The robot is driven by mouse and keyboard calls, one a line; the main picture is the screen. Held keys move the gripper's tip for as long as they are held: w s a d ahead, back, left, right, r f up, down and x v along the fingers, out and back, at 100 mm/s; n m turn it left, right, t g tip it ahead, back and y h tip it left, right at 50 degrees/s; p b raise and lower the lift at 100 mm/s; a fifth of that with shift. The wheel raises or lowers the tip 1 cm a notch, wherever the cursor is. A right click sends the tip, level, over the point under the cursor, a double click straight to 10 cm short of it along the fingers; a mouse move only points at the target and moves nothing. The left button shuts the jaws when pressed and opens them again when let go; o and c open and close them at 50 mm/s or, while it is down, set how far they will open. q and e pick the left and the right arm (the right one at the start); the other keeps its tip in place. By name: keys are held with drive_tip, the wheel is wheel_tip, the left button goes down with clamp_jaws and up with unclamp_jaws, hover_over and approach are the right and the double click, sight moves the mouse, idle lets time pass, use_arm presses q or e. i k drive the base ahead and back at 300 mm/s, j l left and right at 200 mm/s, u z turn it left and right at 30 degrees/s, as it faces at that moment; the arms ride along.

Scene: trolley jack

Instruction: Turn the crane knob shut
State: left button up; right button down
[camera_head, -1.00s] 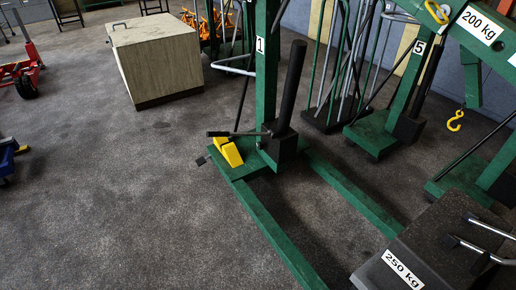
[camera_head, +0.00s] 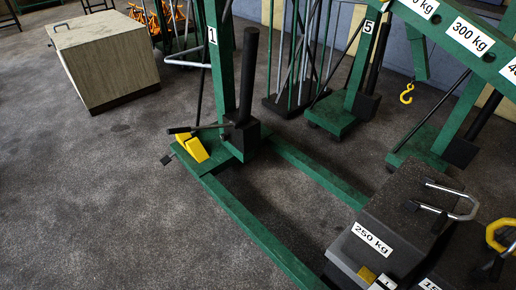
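The green crane marked 1 (camera_head: 220,60) stands in the middle of the view, on a green base with long legs (camera_head: 262,238). A black cylinder (camera_head: 248,75) rises from a black block (camera_head: 243,135) at the mast's foot. A thin dark lever (camera_head: 195,129) sticks out to the left of the block. Two yellow wedge-like pieces (camera_head: 196,148) sit on the base below the lever. I cannot make out the knob clearly; it is too small or hidden. Neither of my grippers is in view.
A black weight marked 250 kg (camera_head: 372,239) with metal handles stands at the lower right, near the crane's leg. A second green crane marked 5 (camera_head: 366,45) with a yellow hook (camera_head: 406,93) is behind. A wooden box (camera_head: 105,60) stands upper left. The floor at lower left is clear.

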sight(224, 137)
drive_tip(key=i+j+z, duration=0.1)
drive_tip(key=z, duration=0.55)
drive_tip(key=i+j+z, duration=0.25)
drive_tip(key=j, duration=0.2)
drive_tip(key=j+z, duration=0.3)
drive_tip(key=j, duration=0.15)
drive_tip(key=i+j+z, duration=0.1)
drive_tip(key=j, duration=0.5)
drive_tip(key=i+j, duration=0.1)
drive_tip(key=j, duration=0.55)
drive_tip(key=i+j+z, duration=0.15)
drive_tip(key=j, duration=0.45)
drive_tip(key=k, duration=0.05)
